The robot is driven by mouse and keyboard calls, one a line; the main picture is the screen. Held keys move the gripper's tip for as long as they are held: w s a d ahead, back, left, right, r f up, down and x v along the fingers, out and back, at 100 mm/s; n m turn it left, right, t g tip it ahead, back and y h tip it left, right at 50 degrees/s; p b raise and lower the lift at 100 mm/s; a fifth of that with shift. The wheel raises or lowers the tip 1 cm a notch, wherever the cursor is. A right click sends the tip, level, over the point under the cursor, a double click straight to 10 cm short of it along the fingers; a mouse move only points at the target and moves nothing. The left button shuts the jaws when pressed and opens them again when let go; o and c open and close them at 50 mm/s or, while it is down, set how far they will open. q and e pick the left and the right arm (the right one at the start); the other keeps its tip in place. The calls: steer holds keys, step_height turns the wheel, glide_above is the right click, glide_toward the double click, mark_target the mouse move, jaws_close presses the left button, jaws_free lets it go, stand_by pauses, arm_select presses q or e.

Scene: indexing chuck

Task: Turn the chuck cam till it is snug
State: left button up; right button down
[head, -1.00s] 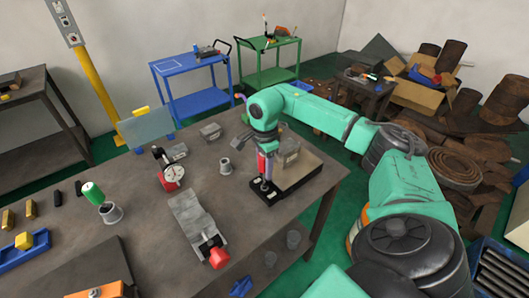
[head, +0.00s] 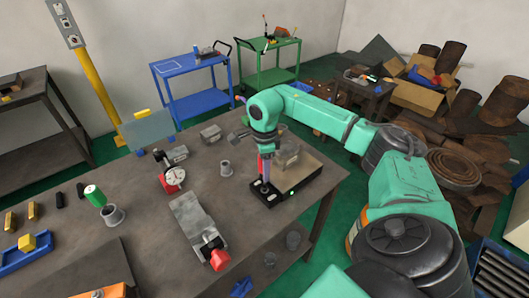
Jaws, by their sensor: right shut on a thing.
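The chuck stands on a black base (head: 266,196) near the right edge of the workbench, in the head view. A small green light (head: 292,192) glows on the base's right side. My right gripper (head: 264,166) reaches down over the chuck from above and is shut on the chuck cam, a slim upright part with a reddish side. The arm and fingers hide most of the cam, so its exact angle cannot be told. My left gripper is not in view.
A shallow tray (head: 300,176) lies just behind the chuck.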

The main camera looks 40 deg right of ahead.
steer(key=shift+r, duration=0.4)
step_height(320, 180, up, 5)
steer(key=p, duration=0.4)
